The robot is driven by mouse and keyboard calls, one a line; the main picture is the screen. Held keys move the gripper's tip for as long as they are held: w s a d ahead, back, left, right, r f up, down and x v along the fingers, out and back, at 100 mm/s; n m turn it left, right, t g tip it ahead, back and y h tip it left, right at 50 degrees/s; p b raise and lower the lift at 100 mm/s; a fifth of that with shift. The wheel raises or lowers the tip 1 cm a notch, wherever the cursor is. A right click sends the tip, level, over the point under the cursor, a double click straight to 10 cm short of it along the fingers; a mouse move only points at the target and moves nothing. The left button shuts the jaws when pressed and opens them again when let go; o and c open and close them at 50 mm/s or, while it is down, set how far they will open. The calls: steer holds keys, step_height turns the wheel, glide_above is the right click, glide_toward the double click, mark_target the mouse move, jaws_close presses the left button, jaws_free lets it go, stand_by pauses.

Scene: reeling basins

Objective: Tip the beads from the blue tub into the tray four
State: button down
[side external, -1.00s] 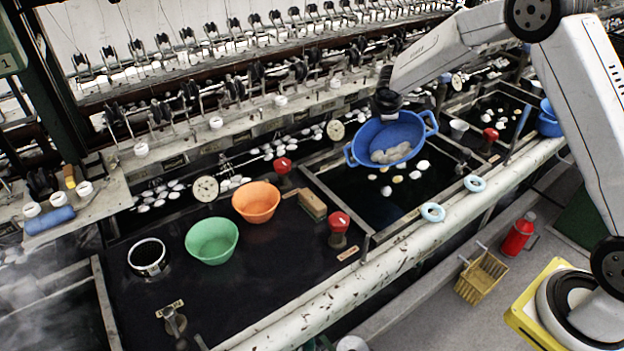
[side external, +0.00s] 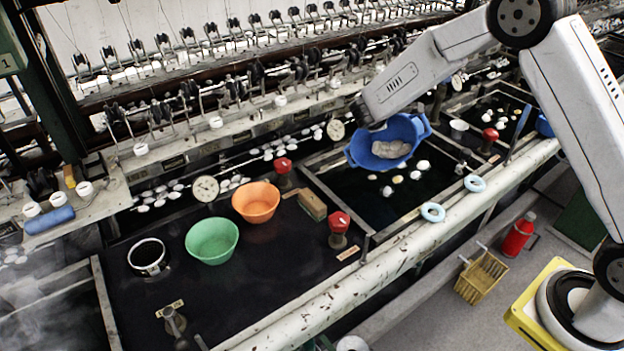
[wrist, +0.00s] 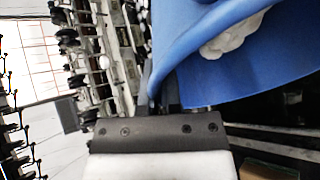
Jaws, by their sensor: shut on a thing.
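The blue tub (side external: 412,128) has two side handles and hangs above a dark water basin (side external: 352,192) right of centre. It is tilted with its opening toward the side camera, and a clump of whitish pieces (side external: 391,149) lies inside. My gripper (wrist: 163,92) is shut on the tub's wall at its rim, as the wrist view shows; the blue wall (wrist: 215,60) fills the upper right there. In the side view my wrist hides the grip. Several pale pieces (side external: 397,179) float in the water below the tub. I cannot tell which container is tray four.
A green bowl (side external: 212,241), an orange bowl (side external: 256,202), a wooden block (side external: 312,205) and a red-topped knob (side external: 339,222) stand on the black bench left of the basin. Two pale blue rings (side external: 433,212) lie on the front rail. Reeling machinery lines the back.

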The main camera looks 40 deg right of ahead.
steer(key=s+a+r+n+t+h, duration=0.1)
steer(key=s+a+t+h, duration=0.1)
steer(key=a+h, duration=0.3)
steer(key=shift+a+r+t+h, duration=0.15)
steer(key=shift+a+t+h, duration=0.25)
steer(key=shift+a, duration=0.7)
steer(key=shift+d, duration=0.1)
stand_by(1.2)
steer(key=shift+w+d+r+m+g+y, duration=0.15)
steer(key=shift+w+d+r+g+y, duration=0.2)
steer(key=shift+d+y, duration=0.7)
steer(key=shift+w+d+r+m+g+y, duration=0.1)
steer(key=shift+w+d+r+g+y, duration=0.3)
steer(key=shift+d+y, duration=0.6)
steer(key=shift+w+d+r+m+g+y, duration=0.2)
steer(key=shift+d+g+y, duration=0.4)
steer(key=shift+d, duration=0.7)
steer(key=shift+d+y, duration=0.1)
steer(key=shift+y, duration=0.15)
